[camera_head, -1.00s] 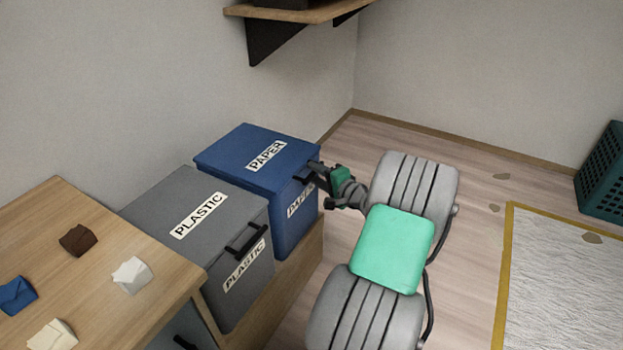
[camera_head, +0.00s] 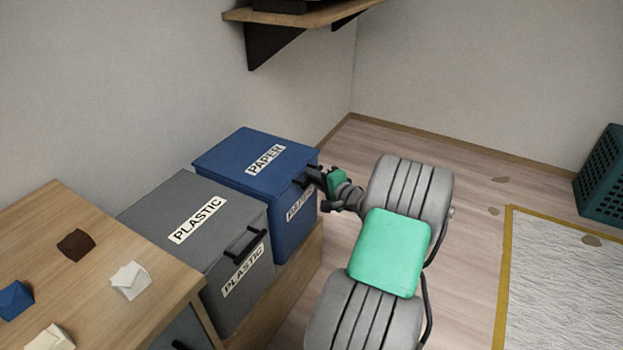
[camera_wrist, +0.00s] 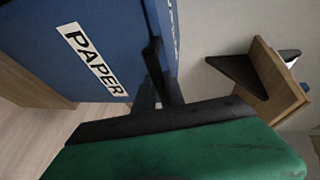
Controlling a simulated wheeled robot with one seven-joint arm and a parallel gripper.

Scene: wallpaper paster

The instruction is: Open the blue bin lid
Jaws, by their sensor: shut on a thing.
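The blue bin (camera_head: 292,232) stands beyond the grey bin, with PAPER labels on its top and front. Its blue lid (camera_head: 236,158) lies flat and closed. The lid's dark handle (camera_head: 308,178) is at the front edge, largely covered by my gripper. My gripper (camera_head: 317,176) reaches the handle from the right and is shut on it. In the wrist view the dark handle (camera_wrist: 154,65) runs down to my dark fingers, next to the blue front with its PAPER label. The exact finger contact is partly hidden.
A grey PLASTIC bin (camera_head: 190,222) with a dark handle stands beside the blue one. A wall shelf (camera_head: 290,18) hangs above. A teal basket (camera_head: 603,180) and pale rug (camera_head: 565,275) are at right.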

